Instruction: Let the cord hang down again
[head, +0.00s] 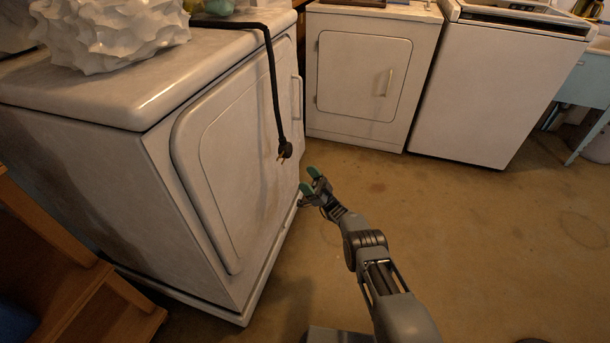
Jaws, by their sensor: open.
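A black cord (271,75) runs over the top edge of the near white dryer (221,179) and hangs down in front of its door. Its plug (285,149), with metal prongs, is at the lower end, hanging free in the air. My gripper (309,180), with green fingertips, is open and empty. In the picture it is just below and to the right of the plug, apart from it. How far the plug is from the gripper in depth I cannot tell.
A white crumpled-looking object (108,35) sits on the dryer top. A second dryer (366,77) and a white washer (497,85) stand at the back. A light blue sink (588,80) is at the far right. Wooden shelving (60,270) is at lower left. The brown floor at right is clear.

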